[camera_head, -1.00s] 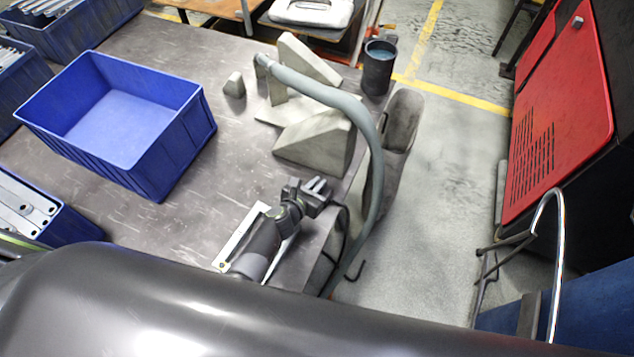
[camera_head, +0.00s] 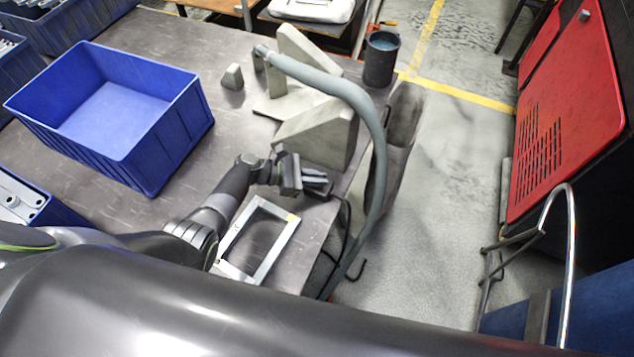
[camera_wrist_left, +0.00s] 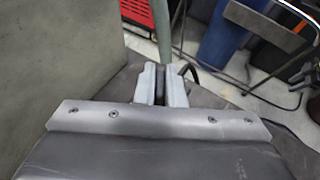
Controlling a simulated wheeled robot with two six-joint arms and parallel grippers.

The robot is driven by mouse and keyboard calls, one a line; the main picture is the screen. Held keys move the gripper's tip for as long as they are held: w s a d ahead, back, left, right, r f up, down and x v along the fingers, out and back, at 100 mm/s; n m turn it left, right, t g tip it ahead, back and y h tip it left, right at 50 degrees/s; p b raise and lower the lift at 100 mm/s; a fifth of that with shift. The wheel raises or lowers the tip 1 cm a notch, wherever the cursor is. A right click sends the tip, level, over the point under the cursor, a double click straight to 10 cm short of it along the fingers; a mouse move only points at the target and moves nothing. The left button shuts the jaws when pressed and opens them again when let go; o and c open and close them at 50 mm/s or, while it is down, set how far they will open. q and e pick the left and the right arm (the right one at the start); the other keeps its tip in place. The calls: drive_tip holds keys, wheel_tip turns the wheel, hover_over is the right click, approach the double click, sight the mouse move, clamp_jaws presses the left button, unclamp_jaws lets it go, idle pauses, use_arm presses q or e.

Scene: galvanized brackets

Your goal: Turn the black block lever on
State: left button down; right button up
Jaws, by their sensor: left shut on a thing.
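My left gripper (camera_head: 317,181) is over the right edge of the grey table, beside the pale wedge blocks. In the left wrist view its two pale fingers (camera_wrist_left: 161,86) are close together, with a narrow dark strip between them. This strip looks like the black block lever (camera_wrist_left: 160,84), held by the fingers. Most of the lever is hidden by the fingers, and I cannot make it out in the head view. Its on or off position cannot be told. My right gripper is in neither view.
The grey table (camera_head: 130,215) holds a blue bin (camera_head: 165,140), pale wedge blocks (camera_head: 318,138), a silver rectangular frame (camera_head: 283,240) and a dark cup (camera_head: 380,68). A thick grey hose (camera_head: 378,170) arches close to the gripper's right. A red cabinet (camera_head: 572,105) stands across the floor.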

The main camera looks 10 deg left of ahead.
use_arm(q)
drive_tip(key=m+g+b, duration=0.4)
drive_tip(key=shift+w+f+g+h+b, duration=0.1)
drive_tip(key=shift+f+g+h+b, duration=0.1)
drive_tip(key=shift+g+h+b, duration=0.15)
drive_tip(key=shift+r+m+g+b, duration=0.2)
drive_tip(key=shift+m+g+b, duration=0.95)
drive_tip(key=shift+g, duration=0.1)
drive_tip(key=c, duration=1.5)
unclamp_jaws()
drive_tip(key=shift+d, duration=0.1)
drive_tip(key=shift+b+v, duration=1.75)
drive_tip(key=shift+v, duration=7)
